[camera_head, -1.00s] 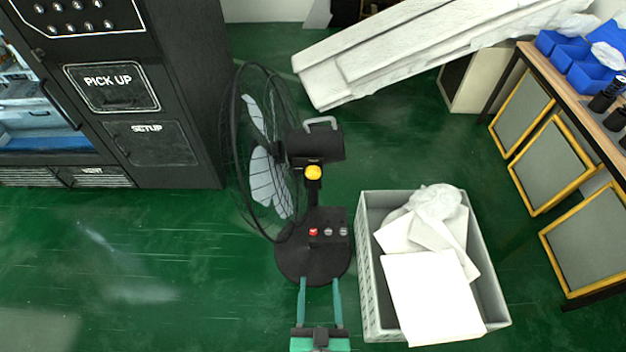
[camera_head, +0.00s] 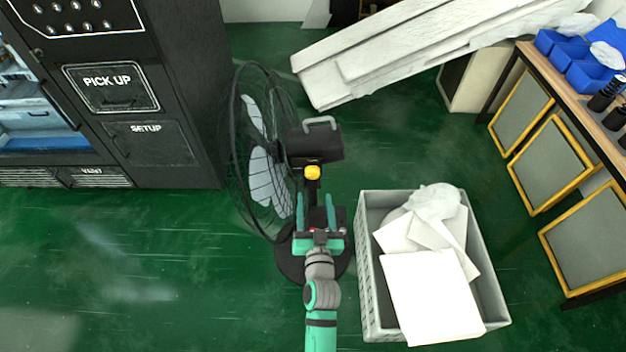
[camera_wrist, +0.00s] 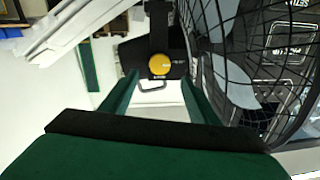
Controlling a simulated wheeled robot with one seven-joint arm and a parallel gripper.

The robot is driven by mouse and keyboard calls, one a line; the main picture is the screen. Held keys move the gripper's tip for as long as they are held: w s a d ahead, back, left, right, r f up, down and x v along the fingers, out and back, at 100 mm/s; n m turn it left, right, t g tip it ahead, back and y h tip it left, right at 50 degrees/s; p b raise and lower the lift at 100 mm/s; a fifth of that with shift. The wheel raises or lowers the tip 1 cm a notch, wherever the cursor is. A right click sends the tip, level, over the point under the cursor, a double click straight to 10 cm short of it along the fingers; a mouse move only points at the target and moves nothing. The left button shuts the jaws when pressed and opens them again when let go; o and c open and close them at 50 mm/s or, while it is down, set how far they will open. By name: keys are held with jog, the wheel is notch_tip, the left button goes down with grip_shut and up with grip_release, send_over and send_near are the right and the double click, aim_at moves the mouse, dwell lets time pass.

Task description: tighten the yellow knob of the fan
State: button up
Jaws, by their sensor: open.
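The black fan (camera_head: 262,150) stands on the green floor with its round cage facing left. Its yellow knob (camera_head: 312,172) sits on the stem just below the motor housing. In the wrist view the yellow knob (camera_wrist: 159,64) shows between and beyond the two fingers. My gripper (camera_head: 315,200) is open and empty, its green fingers pointing toward the knob, a short gap short of it. In the wrist view my gripper (camera_wrist: 160,85) has its fingers spread on either side of the knob's line. The fan's base and buttons are partly hidden behind my gripper.
A grey crate (camera_head: 366,290) with white sheets stands close to the right of the fan. A black vending machine (camera_head: 185,90) is at the left. White slabs (camera_head: 400,50) lie behind. A wooden table (camera_head: 590,105) is at the right. Floor at the front left is clear.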

aim_at(313, 175)
jog(key=w, duration=0.8)
jog(key=shift+w+a, duration=0.2)
jog(key=shift+a, duration=0.05)
jog(key=c, duration=1)
